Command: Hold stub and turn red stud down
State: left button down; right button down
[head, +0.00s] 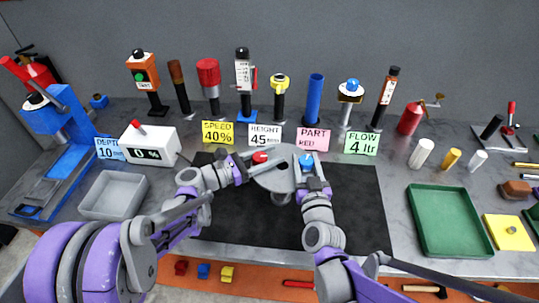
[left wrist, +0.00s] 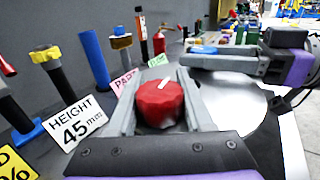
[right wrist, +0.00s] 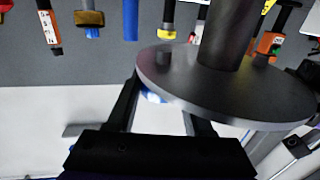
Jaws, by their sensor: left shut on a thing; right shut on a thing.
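A grey round plate (head: 278,180) stands tilted on a short post over the black mat. The red stud (head: 260,157) is at its upper left. My left gripper (head: 244,165) is shut on it; in the left wrist view the red stud (left wrist: 160,103), with a white mark on top, sits between the fingers. The blue stub (head: 306,160) is at the plate's upper right, and my right gripper (head: 314,183) is shut on it. In the right wrist view the plate (right wrist: 220,88) hides most of the blue stub (right wrist: 152,97), so the contact is hidden.
Behind the mat (head: 355,205) stand several tools and signs, including the pink PART RED sign (head: 313,138). A white display box (head: 150,145) and grey tray (head: 113,193) are left. A green tray (head: 448,222) is right. The mat's right part is clear.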

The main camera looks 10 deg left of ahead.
pick_arm(q)
jog(key=m+g+h, duration=0.1)
jog(key=g, duration=0.1)
jog(key=m+g+h, duration=0.1)
jog(key=m+g, duration=0.1)
jog(key=s+m+g, duration=0.1)
jog(key=g, duration=0.2)
jog(key=shift+d+m+h, duration=0.2)
jog(key=shift+m+h, duration=0.2)
jog(key=shift+s+m+g, duration=0.3)
jog(key=shift+m+g, duration=0.65)
jog(key=shift+g, duration=0.55)
jog(key=shift+s+m+g, duration=0.25)
jog(key=shift+m+g, duration=0.7)
jog(key=shift+g, duration=0.55)
jog(key=shift+c, duration=1.4)
grip_release()
notch_tip(320, 180, up, 10)
